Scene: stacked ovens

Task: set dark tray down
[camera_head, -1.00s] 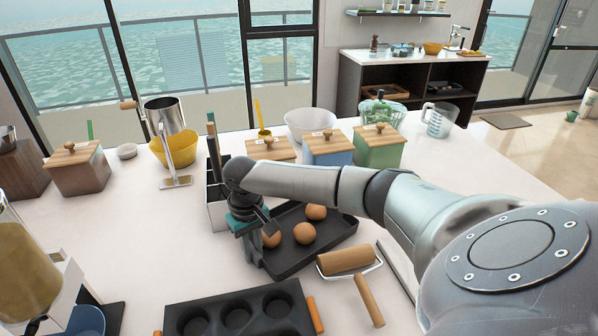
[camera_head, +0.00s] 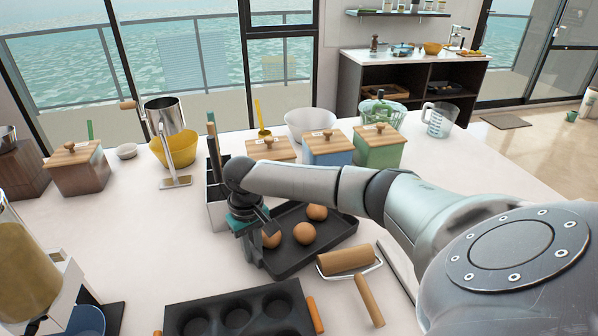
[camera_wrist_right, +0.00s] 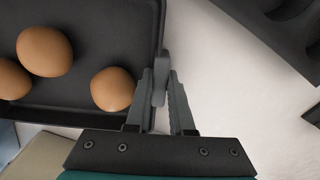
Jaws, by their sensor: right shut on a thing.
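The dark tray (camera_head: 320,247) lies on or just above the white counter in the head view, with brown eggs (camera_head: 304,233) in it. Whether it touches the counter is hard to tell. My right gripper (camera_head: 252,258) is at the tray's left edge, pointing down. In the right wrist view, the gripper (camera_wrist_right: 160,90) is shut on the rim of the tray (camera_wrist_right: 100,12), one finger on each side. The eggs (camera_wrist_right: 112,89) sit inside, close to the gripped wall. My left gripper is not in view.
A dark muffin pan (camera_head: 240,312) is in front, and a rolling pin (camera_head: 347,261) lies right of it. A utensil holder (camera_head: 216,212) stands just behind the gripper. Lidded boxes (camera_head: 327,147) stand behind the tray.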

